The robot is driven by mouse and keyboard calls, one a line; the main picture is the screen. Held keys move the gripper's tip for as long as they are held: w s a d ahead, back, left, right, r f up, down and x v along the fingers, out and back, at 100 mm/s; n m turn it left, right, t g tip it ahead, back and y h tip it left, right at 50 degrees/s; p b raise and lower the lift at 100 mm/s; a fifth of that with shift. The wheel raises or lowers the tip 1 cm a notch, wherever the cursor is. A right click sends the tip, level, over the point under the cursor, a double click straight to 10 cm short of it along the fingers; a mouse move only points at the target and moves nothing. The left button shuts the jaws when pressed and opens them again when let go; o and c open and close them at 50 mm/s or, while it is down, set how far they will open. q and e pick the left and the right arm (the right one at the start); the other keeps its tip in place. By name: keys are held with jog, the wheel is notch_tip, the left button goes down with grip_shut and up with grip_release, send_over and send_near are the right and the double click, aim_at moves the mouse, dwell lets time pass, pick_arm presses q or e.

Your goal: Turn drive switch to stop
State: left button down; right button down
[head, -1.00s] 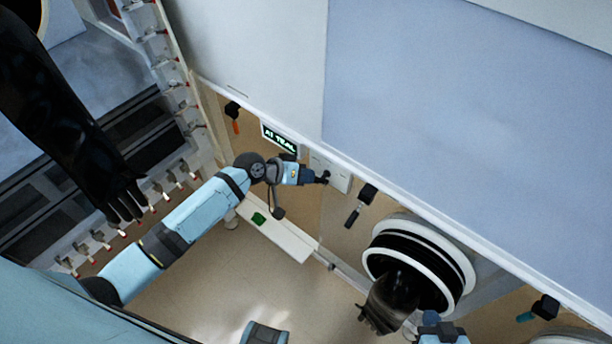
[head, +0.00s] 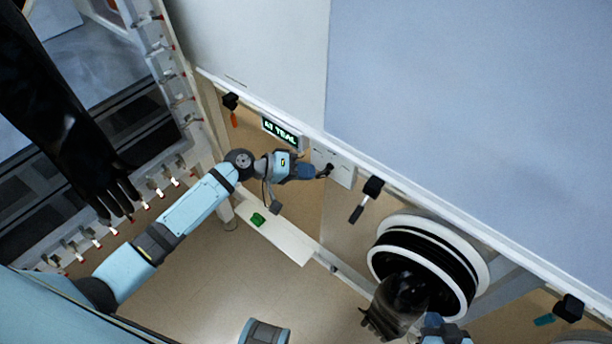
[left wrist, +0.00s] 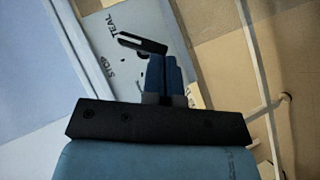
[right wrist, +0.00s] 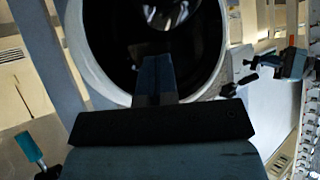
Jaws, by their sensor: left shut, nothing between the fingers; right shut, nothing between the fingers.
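The drive switch is a black lever (left wrist: 143,43) with a white stripe on a pale plate (head: 346,173). In the head view the left gripper (head: 322,172) is in front of the plate. My right gripper (right wrist: 155,62) is shut and empty in front of a round glove port.
A lit display (head: 280,130) appears to read AT TEAL beside the plate. Handles hang along the rail: orange (head: 234,119), grey (head: 359,208) and teal (head: 544,320). The glove port (head: 377,262) has a black glove (head: 398,303) hanging out. A white shelf (head: 283,240) is below.

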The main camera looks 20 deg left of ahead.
pick_arm(q)
jog(key=n+h+b, duration=0.1)
jog(key=b, duration=0.1)
jog(key=f+h+b, duration=0.1)
jog(key=b, duration=0.1)
jog(key=n+h+b, duration=0.1)
jog(key=b, duration=0.1)
jog(key=shift+d+f+n+t, duration=0.2)
jog(key=shift+f+n+t, duration=0.1)
jog(key=shift+f, duration=0.1)
pick_arm(e)
jog(key=shift+w+a+f+n+t+y, duration=0.1)
jog(key=shift+a+f+n+t+y, duration=0.1)
jog(key=shift+f, duration=0.3)
jog(key=shift+w+a+f+n+t+y, duration=0.1)
jog(key=shift+a+f+t, duration=0.1)
jog(key=shift+f, duration=0.3)
pick_arm(q)
jog(key=shift+b, duration=0.35)
pick_arm(e)
jog(key=shift+r, duration=0.1)
jog(key=shift+a, duration=0.1)
